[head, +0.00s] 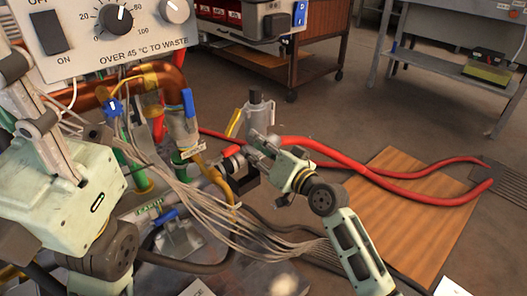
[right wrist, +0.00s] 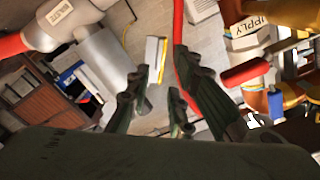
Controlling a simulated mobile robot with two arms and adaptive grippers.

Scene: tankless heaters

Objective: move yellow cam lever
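The yellow cam lever (head: 234,123) stands tilted at the left side of a grey cam fitting (head: 259,118) in the head view. In the right wrist view, the lever (right wrist: 156,60) shows as a pale strip with a yellow edge, between the lines of my fingers and beyond their tips. My right gripper (head: 255,145) is just below and right of the lever; in the right wrist view its fingers (right wrist: 158,72) are spread with nothing visibly held. Contact with the lever cannot be told. Part of my left gripper (head: 25,100) shows at the left edge, its tips unclear.
A white control panel (head: 110,30) with knobs hangs above copper pipes and blue-handled valves. A bundle of grey cables (head: 205,210) runs below my right gripper. A red hose (head: 400,193) crosses the floor over a brown board (head: 400,225).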

